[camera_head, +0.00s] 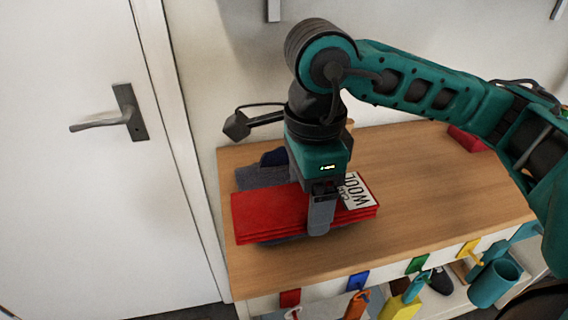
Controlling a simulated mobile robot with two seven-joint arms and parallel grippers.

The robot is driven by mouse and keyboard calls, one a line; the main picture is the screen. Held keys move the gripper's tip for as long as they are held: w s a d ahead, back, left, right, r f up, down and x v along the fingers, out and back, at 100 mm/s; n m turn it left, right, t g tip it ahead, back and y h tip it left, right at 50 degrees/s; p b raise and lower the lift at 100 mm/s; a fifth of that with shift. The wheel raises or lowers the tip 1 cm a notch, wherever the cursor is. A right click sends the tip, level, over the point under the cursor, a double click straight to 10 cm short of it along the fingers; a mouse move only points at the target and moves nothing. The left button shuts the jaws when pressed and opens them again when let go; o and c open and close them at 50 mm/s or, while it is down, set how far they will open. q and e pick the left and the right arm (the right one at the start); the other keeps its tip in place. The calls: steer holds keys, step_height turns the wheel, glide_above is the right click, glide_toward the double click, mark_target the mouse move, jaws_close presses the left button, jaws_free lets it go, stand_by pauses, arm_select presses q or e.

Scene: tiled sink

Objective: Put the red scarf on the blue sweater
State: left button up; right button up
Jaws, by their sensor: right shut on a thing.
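The red scarf (268,211) is a flat folded stack at the left end of the wooden top, with a white label reading "WOOL" on its right part. A dark blue folded cloth, likely the blue sweater (262,177), shows behind the scarf, and a dark edge shows beneath it. The scarf appears to lie over it; contact between them is hard to see. My right gripper (320,216) points down and is shut on the scarf near its middle front edge. My left gripper is not in view.
The wooden top (420,190) is clear to the right, with a red object (468,138) at its back. Coloured hooks and hanging items, including a teal cup (494,283), line the front. A white door (85,190) stands at left.

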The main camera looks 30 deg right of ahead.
steer(key=w+f, duration=0.1)
steer(key=w, duration=0.2)
steer(key=w+d+p, duration=0.1)
steer(key=w, duration=0.3)
steer(key=w+d+f, duration=0.1)
steer(key=w, duration=0.3)
steer(key=shift+w+d+f, duration=0.2)
steer(key=shift+f, duration=0.1)
step_height(320, 180, down, 4)
steer(key=shift+r+p, duration=0.25)
steer(key=shift+p, duration=0.05)
steer(key=shift+w+f, duration=0.15)
steer(key=shift+f, duration=0.15)
steer(key=shift+w+f, duration=0.1)
steer(key=shift+f, duration=0.2)
steer(key=o, duration=1)
steer(key=shift+c, duration=0.2)
